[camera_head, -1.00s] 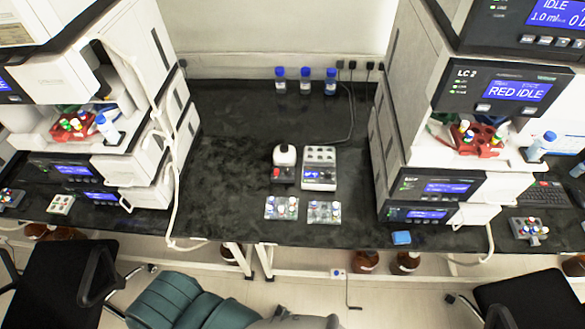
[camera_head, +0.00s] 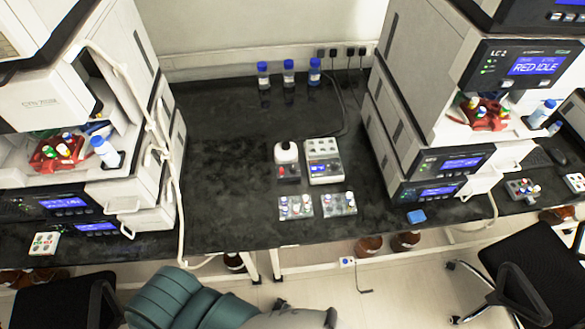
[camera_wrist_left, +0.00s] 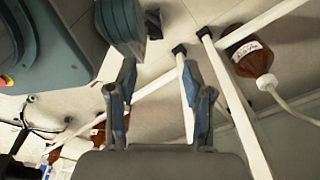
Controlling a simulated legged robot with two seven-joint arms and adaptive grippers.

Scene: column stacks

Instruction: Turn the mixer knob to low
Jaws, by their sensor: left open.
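A small mixer (camera_head: 287,160) with a white round top and a dark front bearing a red part stands on the black bench, near the middle of the head view. Its knob is too small to make out, so I cannot tell its setting. My left gripper (camera_wrist_left: 160,72) is open and empty in the left wrist view, its two fingers apart above the pale floor and white bench legs. In the head view only my teal and grey arm shows at the bottom edge, well in front of the bench. My right gripper is not in view.
A white block device (camera_head: 324,163) stands right of the mixer. Two vial racks (camera_head: 296,207) (camera_head: 338,204) lie in front. Instrument stacks flank the bench, with blue-capped bottles (camera_head: 289,73) behind. Brown bottles (camera_wrist_left: 250,58) and white legs are below. Chairs stand left and right.

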